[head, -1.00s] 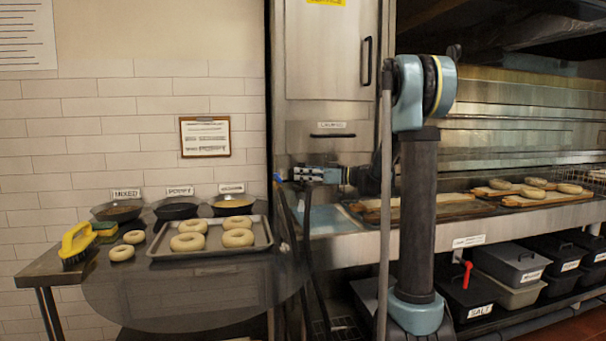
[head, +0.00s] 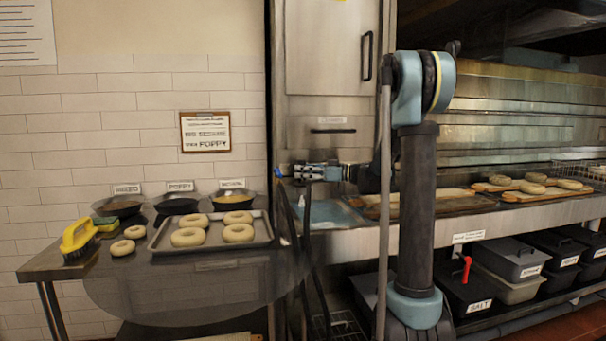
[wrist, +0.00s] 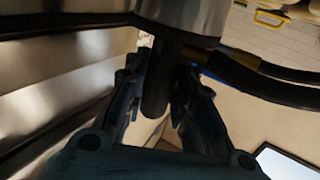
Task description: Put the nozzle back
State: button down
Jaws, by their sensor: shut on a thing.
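My gripper (head: 290,173) is beside the tall steel cabinet, pointing left in the head view. In the wrist view its dark fingers (wrist: 160,90) are shut on a dark cylindrical part, which I take to be the nozzle (wrist: 155,95). A small blue tip (head: 278,175) shows just left of my gripper in the head view. A dark hose (wrist: 265,75) with a yellow band runs right from near a round metal body (wrist: 180,14) above the fingers. Dark hoses (head: 306,225) hang below my gripper. The nozzle's holder cannot be made out.
A tray (head: 160,247) of bagels, bowls (head: 176,203) and a yellow brush (head: 78,238) occupy the left table (head: 50,265). The steel cabinet (head: 330,60) stands behind my gripper. A steel counter (head: 470,228) with bagel boards lies right, above lidded bins (head: 512,258).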

jog(key=c, duration=1.3)
grip_release()
jog(key=shift+d, duration=0.15)
